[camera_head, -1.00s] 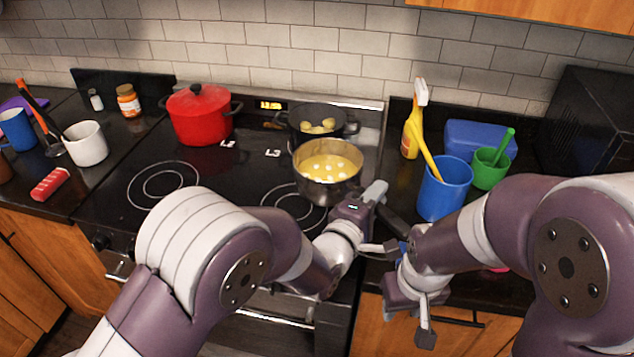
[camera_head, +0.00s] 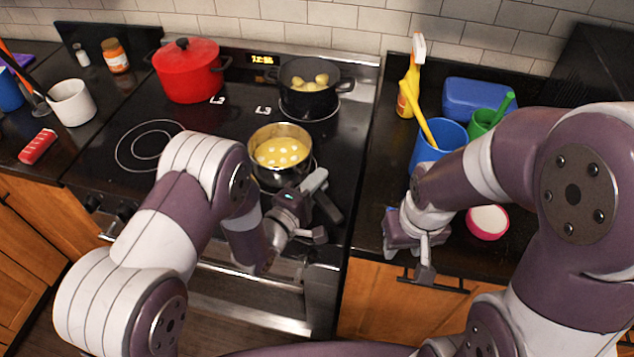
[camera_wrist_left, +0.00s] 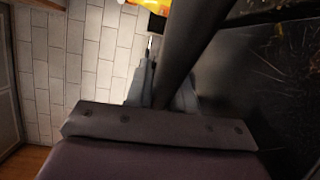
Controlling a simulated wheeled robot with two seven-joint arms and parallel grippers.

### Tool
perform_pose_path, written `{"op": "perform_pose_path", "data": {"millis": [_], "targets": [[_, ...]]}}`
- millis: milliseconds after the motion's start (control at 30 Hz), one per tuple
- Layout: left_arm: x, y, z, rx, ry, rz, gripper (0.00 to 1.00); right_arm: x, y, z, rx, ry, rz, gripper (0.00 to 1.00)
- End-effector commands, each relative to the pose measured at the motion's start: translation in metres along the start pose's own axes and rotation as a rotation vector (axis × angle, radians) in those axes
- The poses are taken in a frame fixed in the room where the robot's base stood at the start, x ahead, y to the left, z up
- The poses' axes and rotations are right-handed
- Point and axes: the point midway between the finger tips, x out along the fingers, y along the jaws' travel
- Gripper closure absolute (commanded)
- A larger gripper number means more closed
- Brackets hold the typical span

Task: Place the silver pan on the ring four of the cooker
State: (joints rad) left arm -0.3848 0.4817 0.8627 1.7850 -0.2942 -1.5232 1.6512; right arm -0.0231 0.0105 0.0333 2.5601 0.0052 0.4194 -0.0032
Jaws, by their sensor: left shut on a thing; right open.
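The silver pan (camera_head: 268,178), with yellow liquid and pale pieces inside, is upright over the front right ring of the black cooker (camera_head: 215,118). It hides most of that ring, and I cannot tell whether its base touches the glass. My left gripper (camera_head: 308,200) is shut on the pan's dark handle (camera_head: 329,207), at the pan's near right side. In the left wrist view the handle (camera_wrist_left: 195,45) runs between the fingers, and a bit of the yellow contents shows at the top. My right gripper (camera_head: 425,258) is open and empty by the right counter's front edge.
A red lidded pot (camera_head: 188,75) stands at the rear left, and a black pot (camera_head: 309,98) with potatoes at the rear right. The front left ring (camera_head: 148,146) is bare. A blue cup (camera_head: 425,152), spray bottle (camera_head: 407,95) and pink-rimmed bowl (camera_head: 487,222) are on the right counter.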

Motion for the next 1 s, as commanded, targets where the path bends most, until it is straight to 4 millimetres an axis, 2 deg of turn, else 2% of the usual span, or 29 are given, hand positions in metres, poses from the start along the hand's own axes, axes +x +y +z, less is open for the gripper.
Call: {"op": "perform_pose_path", "data": {"millis": [400, 433, 500, 833, 1000], "targets": [[0.001, -0.009, -0.001, 0.003, 0.000, 0.006, 1.00, 0.003, 0.000, 0.000, 0.000, 0.000, 0.000, 0.57], [0.001, -0.009, -0.001, 0.001, 0.000, 0.002, 0.68, 0.002, 0.000, 0.000, 0.000, 0.000, 0.000, 0.57], [0.001, -0.009, -0.001, 0.001, 0.000, 0.001, 0.52, 0.002, 0.000, 0.000, 0.000, 0.000, 0.000, 0.57], [-0.001, -0.006, 0.000, 0.001, 0.001, 0.001, 0.52, -0.001, 0.000, 0.000, 0.000, 0.000, 0.000, 0.57], [-0.030, -0.008, -0.001, 0.000, 0.003, -0.001, 0.52, 0.005, 0.000, 0.001, 0.000, 0.000, 0.000, 0.57]]}}
